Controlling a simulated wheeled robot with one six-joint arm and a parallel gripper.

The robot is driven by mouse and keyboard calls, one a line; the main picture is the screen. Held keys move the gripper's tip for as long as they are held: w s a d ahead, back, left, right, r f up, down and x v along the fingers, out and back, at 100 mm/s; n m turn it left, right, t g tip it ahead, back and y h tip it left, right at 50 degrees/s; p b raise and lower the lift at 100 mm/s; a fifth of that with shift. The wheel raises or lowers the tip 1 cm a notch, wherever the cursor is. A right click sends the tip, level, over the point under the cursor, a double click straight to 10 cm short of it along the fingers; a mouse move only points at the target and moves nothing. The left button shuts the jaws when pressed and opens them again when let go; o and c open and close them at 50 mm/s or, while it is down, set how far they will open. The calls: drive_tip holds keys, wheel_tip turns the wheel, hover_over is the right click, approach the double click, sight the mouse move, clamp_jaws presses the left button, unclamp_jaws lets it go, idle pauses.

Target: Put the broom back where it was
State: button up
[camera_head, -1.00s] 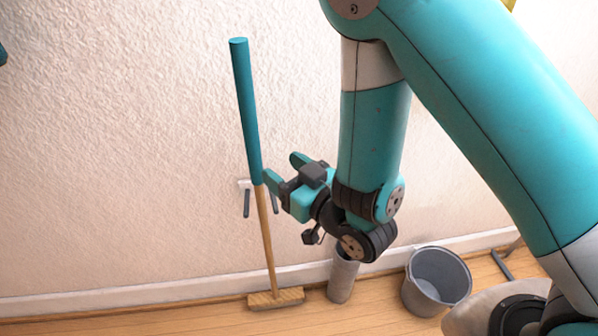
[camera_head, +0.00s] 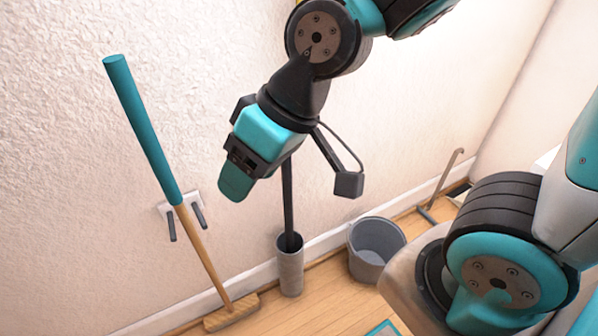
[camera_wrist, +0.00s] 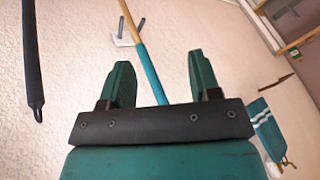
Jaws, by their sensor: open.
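The broom (camera_head: 148,136) has a teal upper handle, a wooden lower shaft and a wooden head on the floor. It stands tilted against the textured wall, at a white wall hook (camera_head: 166,209) with two dark prongs. Whether it is seated between the prongs is unclear. My gripper (camera_head: 238,182) is open and empty, to the right of the broom and apart from it. In the wrist view the broom handle (camera_wrist: 151,75) appears beyond and between my open fingers (camera_wrist: 162,80), and the hook (camera_wrist: 124,38) lies at the top.
A grey cylinder (camera_head: 290,272) holding a dark rod (camera_head: 287,190) stands on the floor below my gripper. A grey bucket (camera_head: 374,250) is to its right. A bent metal rod (camera_head: 440,187) leans near the corner. A striped teal cloth (camera_wrist: 266,130) hangs in the wrist view.

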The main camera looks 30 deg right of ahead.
drive_tip(key=s+d+r+g+h, duration=0.1)
drive_tip(key=s+d+r+g, duration=0.1)
drive_tip(key=s, duration=0.4)
drive_tip(key=shift+d+r+n, duration=0.25)
drive_tip(key=shift+d+n, duration=0.15)
drive_tip(key=shift+d, duration=0.3)
